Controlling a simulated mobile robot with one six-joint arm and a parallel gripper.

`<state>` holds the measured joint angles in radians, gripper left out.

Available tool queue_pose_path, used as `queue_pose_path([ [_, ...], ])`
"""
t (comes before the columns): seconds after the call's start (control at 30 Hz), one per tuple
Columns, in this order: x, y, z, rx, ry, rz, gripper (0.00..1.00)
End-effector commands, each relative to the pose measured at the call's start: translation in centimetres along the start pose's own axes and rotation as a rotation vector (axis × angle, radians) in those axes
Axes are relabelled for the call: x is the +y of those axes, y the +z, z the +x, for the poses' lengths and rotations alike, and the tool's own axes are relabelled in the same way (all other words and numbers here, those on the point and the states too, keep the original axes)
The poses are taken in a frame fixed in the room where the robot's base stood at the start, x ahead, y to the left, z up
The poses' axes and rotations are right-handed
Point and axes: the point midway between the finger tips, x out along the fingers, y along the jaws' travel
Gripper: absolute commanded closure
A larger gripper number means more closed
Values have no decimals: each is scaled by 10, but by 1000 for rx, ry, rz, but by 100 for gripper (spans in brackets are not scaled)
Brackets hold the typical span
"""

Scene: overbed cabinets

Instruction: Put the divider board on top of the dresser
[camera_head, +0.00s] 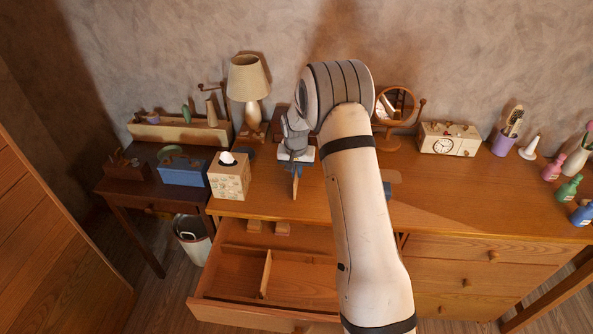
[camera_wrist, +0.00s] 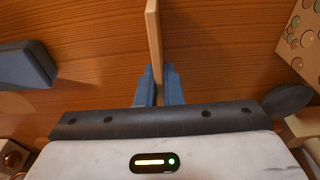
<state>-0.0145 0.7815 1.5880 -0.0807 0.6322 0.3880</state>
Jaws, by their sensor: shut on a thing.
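The divider board (camera_head: 295,185) is a thin wooden board, held edge-on over the left part of the dresser top (camera_head: 440,190). My gripper (camera_head: 297,166) is shut on it with blue fingers. In the wrist view the board (camera_wrist: 153,35) stands up between the closed fingertips (camera_wrist: 157,90), with wood surface on both sides. I cannot tell whether its lower edge touches the dresser top. The dresser's upper left drawer (camera_head: 225,305) is pulled open below, and my arm hides part of it.
A lamp (camera_head: 248,82), a round mirror (camera_head: 396,104) and a clock box (camera_head: 449,139) stand behind. A wooden partition (camera_head: 265,275) stands in the drawer. The dresser's right front is clear.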

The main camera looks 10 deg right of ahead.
Motion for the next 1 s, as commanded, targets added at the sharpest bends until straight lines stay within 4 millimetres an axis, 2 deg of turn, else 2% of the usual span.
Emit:
queue_pose_path([
  [0.17, 0, 0, 4, 0, 0, 0, 100],
  [0.2, 0, 0, 3, 0, 0, 1, 91],
  [0.43, 1, 0, 2, 0, 0, 1, 72],
  [0.77, 1, -1, -3, 0, 0, 1, 72],
  [0.87, 1, -2, -14, 4, -1, 2, 72],
  [1.0, 1, -2, -43, 6, -2, 2, 72],
])
